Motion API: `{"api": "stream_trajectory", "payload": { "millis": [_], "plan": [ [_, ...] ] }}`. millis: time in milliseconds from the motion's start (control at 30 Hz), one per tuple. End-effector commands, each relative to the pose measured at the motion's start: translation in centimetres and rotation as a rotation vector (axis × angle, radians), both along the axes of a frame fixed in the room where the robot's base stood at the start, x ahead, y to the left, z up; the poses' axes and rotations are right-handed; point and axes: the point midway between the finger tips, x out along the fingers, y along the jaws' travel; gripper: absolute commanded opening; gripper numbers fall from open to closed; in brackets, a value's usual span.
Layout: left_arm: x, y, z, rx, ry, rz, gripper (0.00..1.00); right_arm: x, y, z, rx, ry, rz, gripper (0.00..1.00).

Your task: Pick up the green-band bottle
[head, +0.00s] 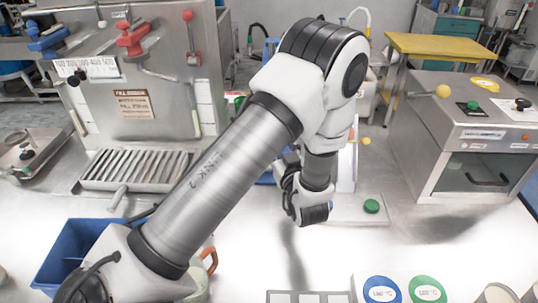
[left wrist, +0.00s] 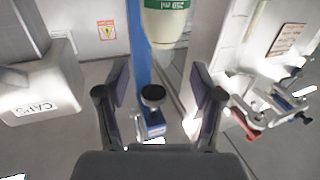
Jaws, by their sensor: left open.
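A pale bottle with a green band (left wrist: 166,25), marked 250 ml, shows at the top of the left wrist view, cut off by the frame edge. It stands beside a blue upright post. My left gripper (left wrist: 160,78) is open, its two fingers spread below the bottle in that picture, with nothing held between them. In the head view my left arm reaches across from lower left, and the left gripper (head: 305,203) hangs over the middle of the bench, its fingers hard to make out. I cannot make out the bottle in the head view. My right gripper is not in view.
A steel machine with red levers (head: 135,38) stands at left, and a blue bin (head: 62,252) at lower left. A steel box machine (head: 480,140) is at right. A green button (head: 371,206) sits near the centre. A box marked CAPS (left wrist: 38,95) shows in the wrist view.

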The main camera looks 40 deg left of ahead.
Motion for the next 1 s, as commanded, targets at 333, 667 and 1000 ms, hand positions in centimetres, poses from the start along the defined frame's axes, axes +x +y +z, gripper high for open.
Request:
{"api": "stream_trajectory", "payload": {
  "millis": [333,667,1000],
  "plan": [
    [2.6,4.9,1.2,-0.003,-0.003,0.006,0.67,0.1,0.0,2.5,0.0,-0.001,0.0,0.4],
    [3.4,6.1,0.8,-0.001,-0.001,0.001,0.63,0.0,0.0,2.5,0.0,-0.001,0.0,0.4],
    [3.4,6.1,0.8,-0.001,-0.001,0.001,0.12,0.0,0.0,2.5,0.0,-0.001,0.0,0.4]
  ]
}}
